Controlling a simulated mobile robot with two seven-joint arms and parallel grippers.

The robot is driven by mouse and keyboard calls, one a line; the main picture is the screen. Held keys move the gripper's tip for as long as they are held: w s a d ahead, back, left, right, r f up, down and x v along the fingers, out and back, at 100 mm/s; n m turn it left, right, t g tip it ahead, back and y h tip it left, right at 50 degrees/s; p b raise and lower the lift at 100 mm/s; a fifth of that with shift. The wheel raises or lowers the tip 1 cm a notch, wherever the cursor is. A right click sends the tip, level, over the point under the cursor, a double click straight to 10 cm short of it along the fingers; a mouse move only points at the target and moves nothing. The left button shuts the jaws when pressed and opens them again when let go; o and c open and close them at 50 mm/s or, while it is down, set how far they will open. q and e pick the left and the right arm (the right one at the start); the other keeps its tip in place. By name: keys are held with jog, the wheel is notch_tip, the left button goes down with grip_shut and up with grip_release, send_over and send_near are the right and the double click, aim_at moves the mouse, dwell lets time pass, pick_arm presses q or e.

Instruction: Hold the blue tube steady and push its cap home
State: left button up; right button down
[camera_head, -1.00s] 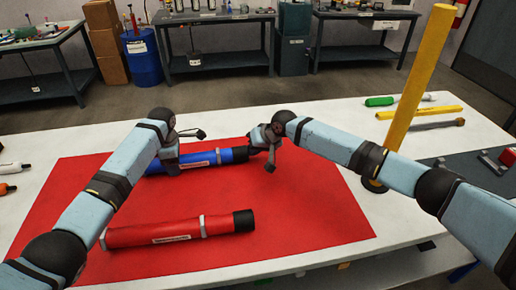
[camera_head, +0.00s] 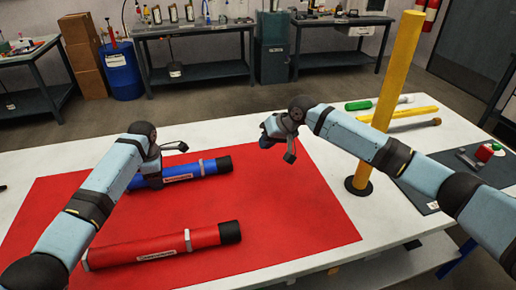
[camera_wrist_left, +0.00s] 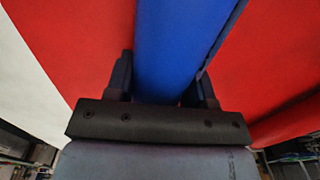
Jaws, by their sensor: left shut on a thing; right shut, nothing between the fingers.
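The blue tube (camera_head: 187,171) lies on the red mat (camera_head: 290,210) in the head view. Its black cap (camera_head: 224,164) is on its right end, beyond a grey band; whether it is fully seated I cannot tell. My left gripper (camera_head: 152,180) is shut around the tube's left part, and the arm hides its left end. The left wrist view shows the blue tube (camera_wrist_left: 180,45) between the two fingers of my left gripper (camera_wrist_left: 160,85). My right gripper (camera_head: 277,140) is shut and empty, to the right of the cap and apart from it.
A red tube (camera_head: 150,248) with a black cap lies on the mat in front. A yellow post (camera_head: 392,90) on a dark base stands on the white table (camera_head: 330,150) at right. A green-and-white tube (camera_head: 370,104) and yellow bar lie behind it. The mat's right part is clear.

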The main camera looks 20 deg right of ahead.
dwell(0.4)
pick_arm(q)
jog(key=o, duration=1.2)
